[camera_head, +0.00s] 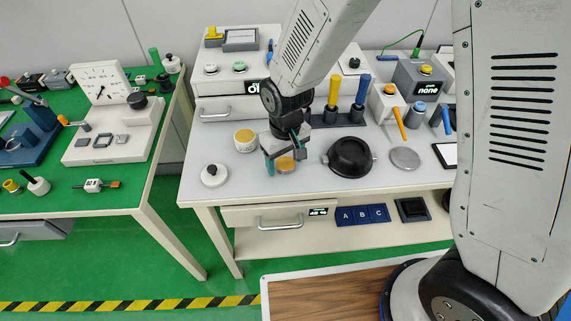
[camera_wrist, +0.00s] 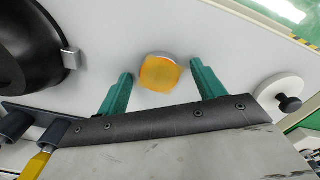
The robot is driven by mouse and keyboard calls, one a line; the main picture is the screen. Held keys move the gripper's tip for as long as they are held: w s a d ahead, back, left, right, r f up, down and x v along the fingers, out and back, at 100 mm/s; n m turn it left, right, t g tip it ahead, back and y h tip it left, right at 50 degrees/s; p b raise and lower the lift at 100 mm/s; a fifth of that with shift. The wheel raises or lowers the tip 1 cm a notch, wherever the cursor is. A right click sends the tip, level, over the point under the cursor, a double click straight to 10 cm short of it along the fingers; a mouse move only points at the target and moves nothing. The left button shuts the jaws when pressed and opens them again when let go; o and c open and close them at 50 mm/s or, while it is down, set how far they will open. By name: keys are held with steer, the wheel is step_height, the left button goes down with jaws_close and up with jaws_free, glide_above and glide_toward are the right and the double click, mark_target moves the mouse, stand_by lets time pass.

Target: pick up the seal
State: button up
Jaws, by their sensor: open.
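A small round piece with an orange top and pale rim (camera_head: 285,165) sits on the white workbench, below my gripper (camera_head: 286,157). No label shows which thing is the seal; this piece is the one at my fingers. In the wrist view the orange-topped piece (camera_wrist: 158,74) lies between the two teal fingertips of my gripper (camera_wrist: 160,70), with a gap on both sides. My gripper is open and empty, pointing down at the bench. The height between fingertips and piece is hard to tell.
A yellow-topped white jar (camera_head: 245,140) stands behind left, and a white disc with a black knob (camera_head: 213,175) is at left. A black round pan (camera_head: 350,157) stands close on the right, with a grey disc (camera_head: 405,158) beyond. The bench front edge is near.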

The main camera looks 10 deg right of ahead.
steer(key=c, duration=1.2)
steer(key=shift+r, duration=0.1)
